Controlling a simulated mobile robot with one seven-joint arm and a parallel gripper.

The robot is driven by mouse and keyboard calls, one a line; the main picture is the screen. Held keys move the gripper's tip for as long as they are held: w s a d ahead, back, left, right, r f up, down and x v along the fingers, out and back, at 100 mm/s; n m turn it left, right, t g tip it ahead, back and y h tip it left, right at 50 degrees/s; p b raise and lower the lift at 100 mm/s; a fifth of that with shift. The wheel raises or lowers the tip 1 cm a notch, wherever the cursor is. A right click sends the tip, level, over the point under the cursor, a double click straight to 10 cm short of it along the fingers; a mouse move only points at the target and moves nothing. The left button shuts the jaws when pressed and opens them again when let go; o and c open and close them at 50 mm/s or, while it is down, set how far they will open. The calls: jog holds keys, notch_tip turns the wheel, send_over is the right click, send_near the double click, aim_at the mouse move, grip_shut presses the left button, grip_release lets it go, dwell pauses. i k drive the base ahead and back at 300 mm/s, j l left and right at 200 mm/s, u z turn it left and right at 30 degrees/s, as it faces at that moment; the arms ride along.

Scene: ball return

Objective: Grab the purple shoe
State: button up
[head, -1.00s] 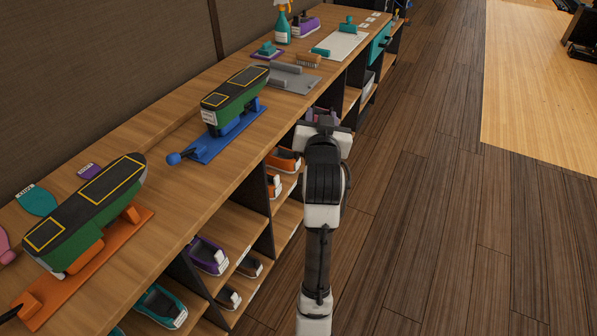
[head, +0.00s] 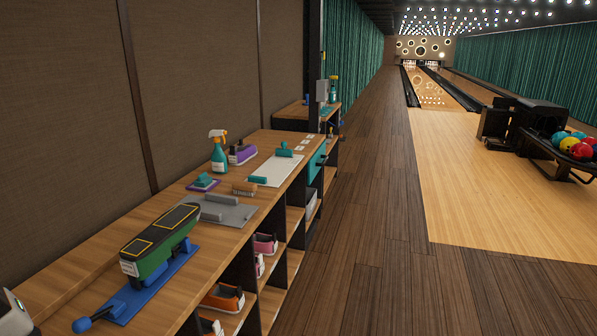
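A purple shoe (head: 241,153) with a dark opening and light sole stands on the wooden counter (head: 85,270), toward its far end. It is just right of a teal spray bottle (head: 218,154). A white rounded piece cut off at the lower left corner cannot be made out well.
Near the shoe lie a white sheet (head: 275,172), a brush (head: 244,188) and a grey plate (head: 232,213). A green-black block (head: 160,243) sits on a blue stand. Orange (head: 223,297) and pink (head: 265,243) shoes fill shelves below. The aisle floor (head: 365,220) is clear.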

aim_at(239, 155)
jog(key=i+l+z, duration=0.1)
jog(key=i+z, duration=0.4)
jog(key=i, duration=0.65)
jog(key=i+l+u, duration=0.15)
jog(key=i, duration=1.1)
jog(key=i+l+u, duration=0.15)
jog(key=i+u, duration=0.3)
jog(key=i+l+u, duration=1.25)
jog(key=i, duration=0.5)
